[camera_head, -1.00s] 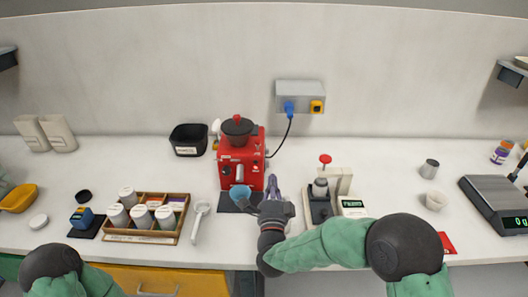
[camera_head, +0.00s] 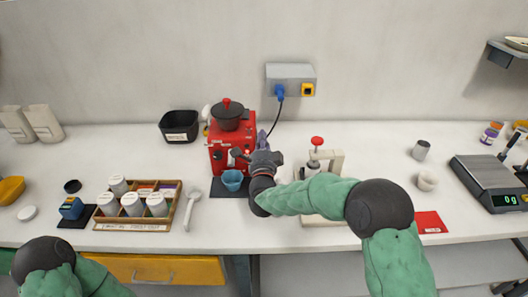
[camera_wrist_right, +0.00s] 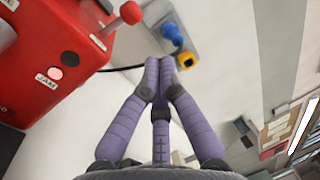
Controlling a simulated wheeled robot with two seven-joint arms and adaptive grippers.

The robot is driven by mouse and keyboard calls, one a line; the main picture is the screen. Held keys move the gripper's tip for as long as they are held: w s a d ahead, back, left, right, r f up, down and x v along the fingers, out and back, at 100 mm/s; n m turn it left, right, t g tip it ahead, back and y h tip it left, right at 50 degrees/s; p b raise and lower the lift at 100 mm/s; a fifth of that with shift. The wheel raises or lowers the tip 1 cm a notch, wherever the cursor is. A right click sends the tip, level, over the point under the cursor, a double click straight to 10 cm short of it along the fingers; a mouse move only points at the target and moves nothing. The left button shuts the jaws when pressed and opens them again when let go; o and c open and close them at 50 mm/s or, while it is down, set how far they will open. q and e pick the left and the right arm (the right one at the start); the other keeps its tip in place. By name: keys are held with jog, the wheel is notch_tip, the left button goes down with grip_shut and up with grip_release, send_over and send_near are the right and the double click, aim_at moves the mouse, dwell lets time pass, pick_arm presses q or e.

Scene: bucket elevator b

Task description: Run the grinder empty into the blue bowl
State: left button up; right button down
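The red grinder (camera_head: 220,158) with its dark lidded hopper (camera_head: 228,117) stands against the back of the counter. The blue bowl (camera_head: 232,180) sits on a dark mat in front of the grinder, below its spout. My right gripper (camera_head: 262,138) is at the grinder's right side, apart from the bowl; its fingertips (camera_wrist_right: 167,64) are together with nothing seen between them. The right wrist view shows the grinder's side (camera_wrist_right: 45,45) with a red ball-ended lever (camera_wrist_right: 130,13), a black button and a red light labelled JAM. My left gripper is out of view.
A blue plug (camera_head: 280,93) with a black cord sits in the wall socket box. A press with a red knob (camera_head: 317,141) stands right of my gripper. A white scoop (camera_head: 192,205) and a wooden jar tray (camera_head: 140,224) lie left. A scale (camera_head: 490,183) is far right.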

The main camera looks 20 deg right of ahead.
jog(key=shift+w+a+r, duration=0.1)
jog(key=shift+w+a, duration=0.35)
jog(key=shift+w, duration=0.2)
jog(key=shift+w+a+r, duration=0.1)
jog(key=shift+w+a, duration=0.35)
jog(key=shift+w, duration=0.15)
jog(key=shift+r, duration=0.1)
jog(key=shift+w+r+g+p, duration=0.15)
jog(key=shift+g+p, duration=0.25)
jog(key=shift+p, duration=0.05)
jog(key=shift+r+p, duration=0.1)
jog(key=shift+p, duration=0.25)
